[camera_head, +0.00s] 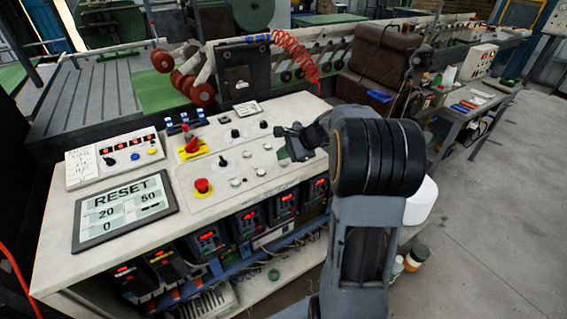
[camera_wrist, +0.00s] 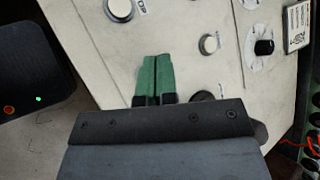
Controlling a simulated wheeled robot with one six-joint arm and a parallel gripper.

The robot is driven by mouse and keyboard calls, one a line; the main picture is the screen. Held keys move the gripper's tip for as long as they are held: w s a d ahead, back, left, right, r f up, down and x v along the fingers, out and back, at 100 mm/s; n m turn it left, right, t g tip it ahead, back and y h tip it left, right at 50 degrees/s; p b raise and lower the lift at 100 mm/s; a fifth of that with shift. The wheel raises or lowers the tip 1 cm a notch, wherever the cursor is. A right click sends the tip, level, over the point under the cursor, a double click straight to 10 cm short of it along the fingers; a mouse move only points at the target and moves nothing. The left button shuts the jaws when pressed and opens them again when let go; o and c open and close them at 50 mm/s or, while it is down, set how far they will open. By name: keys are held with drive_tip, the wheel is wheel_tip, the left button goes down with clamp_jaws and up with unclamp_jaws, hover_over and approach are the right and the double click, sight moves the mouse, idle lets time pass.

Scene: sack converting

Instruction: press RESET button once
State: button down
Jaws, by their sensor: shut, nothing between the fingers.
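A sloped white control panel (camera_head: 178,180) carries several round buttons and knobs. A tilted screen (camera_head: 124,206) at its left reads "RESET", "20", "50" and "0". No label reading RESET is legible beside any button. My gripper (camera_head: 283,155) is above the right part of the panel. In the wrist view its green fingertips (camera_wrist: 156,72) are together and empty, over bare panel between buttons. A pale button (camera_wrist: 118,9) is up and left of them, a silver button (camera_wrist: 209,44) to the right, and a darker round button (camera_wrist: 203,96) is partly hidden by my gripper. Contact cannot be told.
A red mushroom button (camera_head: 202,186) on a yellow plate and a red-and-yellow switch (camera_head: 191,147) stand left of my gripper. A black knob (camera_wrist: 264,47) is at right in the wrist view. A dark box (camera_wrist: 38,90) with small lights is at left. Floor at right (camera_head: 490,220) is clear.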

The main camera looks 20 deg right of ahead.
sight(284, 164)
drive_tip(key=shift+f, duration=0.15)
idle(0.7)
drive_tip(key=shift+f+b, duration=0.25)
drive_tip(key=shift+b, duration=0.1)
drive_tip(key=shift+f+b, duration=0.35)
drive_tip(key=shift+f, duration=0.15)
idle(0.5)
drive_tip(key=shift+r, duration=0.2)
drive_tip(key=shift+r+p, duration=0.7)
drive_tip(key=shift+p, duration=0.05)
drive_tip(key=shift+r, duration=0.1)
wheel_tip(284, 164, up, 5)
drive_tip(key=p, duration=0.4)
idle(1.0)
